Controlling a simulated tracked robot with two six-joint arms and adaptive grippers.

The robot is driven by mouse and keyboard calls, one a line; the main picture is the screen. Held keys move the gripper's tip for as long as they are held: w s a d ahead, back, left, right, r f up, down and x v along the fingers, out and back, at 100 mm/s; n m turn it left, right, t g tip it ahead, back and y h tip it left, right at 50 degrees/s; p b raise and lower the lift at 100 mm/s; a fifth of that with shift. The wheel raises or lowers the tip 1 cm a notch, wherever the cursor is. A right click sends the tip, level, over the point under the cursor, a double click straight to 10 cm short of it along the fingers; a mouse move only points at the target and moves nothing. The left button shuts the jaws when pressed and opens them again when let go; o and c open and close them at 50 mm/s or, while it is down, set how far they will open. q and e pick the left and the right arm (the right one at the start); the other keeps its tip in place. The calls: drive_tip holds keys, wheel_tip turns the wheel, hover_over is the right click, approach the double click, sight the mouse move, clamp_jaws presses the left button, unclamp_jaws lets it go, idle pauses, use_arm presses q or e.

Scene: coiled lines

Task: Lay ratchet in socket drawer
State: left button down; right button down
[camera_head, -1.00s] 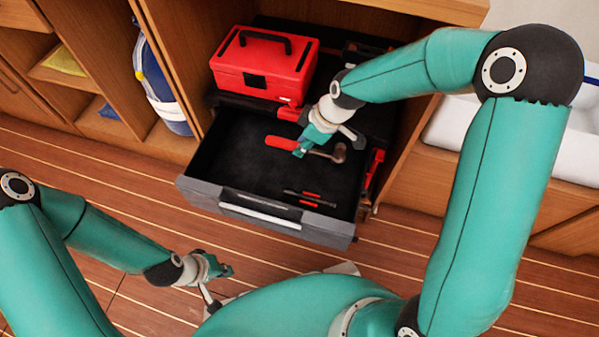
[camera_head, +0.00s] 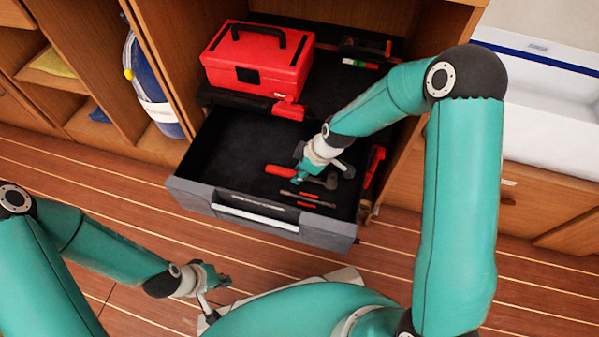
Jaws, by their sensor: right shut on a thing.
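The ratchet, a tool with a red handle (camera_head: 279,170) and a dull rounded head (camera_head: 332,181), is in my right gripper (camera_head: 303,176). That gripper is shut on it, near where the handle meets the head. The ratchet lies roughly level inside the open drawer (camera_head: 225,150), low over its dark floor; I cannot tell whether it touches. My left gripper (camera_head: 220,285) is outside, in front of the drawer, and holds nothing visible; its jaw opening is unclear.
Thin tools with red parts (camera_head: 308,198) lie in the drawer close to the ratchet, on its front side. A red toolbox (camera_head: 257,62) stands behind. A red tool (camera_head: 373,165) is at the drawer's right side. The drawer's left part is clear.

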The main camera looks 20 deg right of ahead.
drive_tip(key=shift+f, duration=0.1)
drive_tip(key=c, duration=0.9)
unclamp_jaws()
drive_tip(key=shift+c, duration=0.2)
drive_tip(key=shift+r, duration=0.35)
drive_tip(key=p+v, duration=0.3)
drive_tip(key=v, duration=0.8)
drive_tip(key=shift+s+d+r, duration=0.2)
drive_tip(key=shift+r, duration=0.1)
drive_tip(key=shift+p, duration=0.35)
